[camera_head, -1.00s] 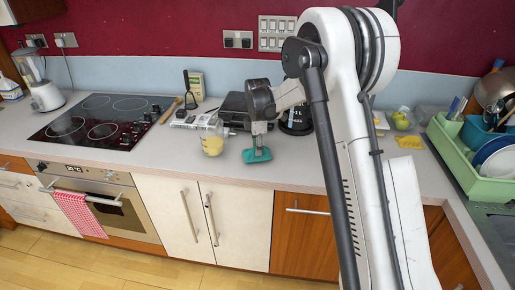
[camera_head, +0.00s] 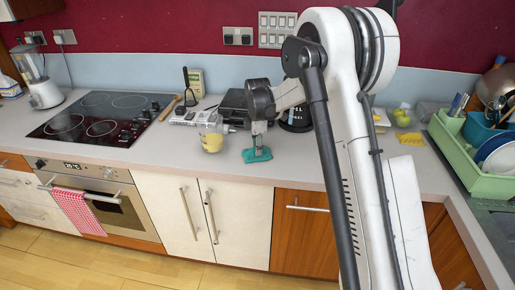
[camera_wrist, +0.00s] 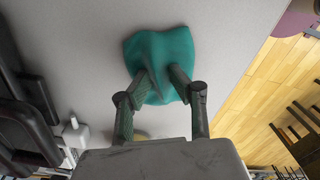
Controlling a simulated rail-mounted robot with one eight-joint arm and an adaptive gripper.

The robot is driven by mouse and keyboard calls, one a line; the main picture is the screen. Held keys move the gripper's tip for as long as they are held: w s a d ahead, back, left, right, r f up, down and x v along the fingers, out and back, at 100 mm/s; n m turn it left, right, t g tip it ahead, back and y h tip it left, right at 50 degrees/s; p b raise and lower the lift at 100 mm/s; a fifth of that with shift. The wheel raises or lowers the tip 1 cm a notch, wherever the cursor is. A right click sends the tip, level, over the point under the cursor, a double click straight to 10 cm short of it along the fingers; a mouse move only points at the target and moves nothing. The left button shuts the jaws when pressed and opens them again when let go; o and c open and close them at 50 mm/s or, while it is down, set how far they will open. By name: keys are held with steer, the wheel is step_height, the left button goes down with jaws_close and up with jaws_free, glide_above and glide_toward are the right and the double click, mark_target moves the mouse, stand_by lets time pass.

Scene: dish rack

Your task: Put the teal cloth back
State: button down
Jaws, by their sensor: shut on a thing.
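The teal cloth (camera_head: 257,155) is on the grey counter near its front edge, beside a clear jug with yellow contents. In the wrist view the teal cloth (camera_wrist: 160,58) is bunched between my fingertips and spreads beyond them over the counter. My gripper (camera_head: 257,140) points down and is shut on the cloth; both fingers also show in the wrist view (camera_wrist: 160,88). Whether the cloth's underside fully rests on the counter is hard to tell.
The clear jug (camera_head: 211,138) stands just left of my gripper. A black appliance (camera_head: 234,106) and a dark kettle base (camera_head: 296,120) are behind. A green dish rack (camera_head: 470,160) with plates stands at the right. A yellow cloth (camera_head: 411,139) lies left of the rack.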

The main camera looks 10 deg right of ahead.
steer(key=shift+f, duration=0.25)
steer(key=c, duration=1.5)
jaws_free()
steer(key=shift+o, duration=0.2)
steer(key=c, duration=0.4)
steer(key=shift+r, duration=0.15)
steer(key=shift+r, duration=0.6)
steer(key=shift+r, duration=0.1)
step_height(320, 180, up, 13)
steer(key=p, duration=0.5)
steer(key=shift+r, duration=0.15)
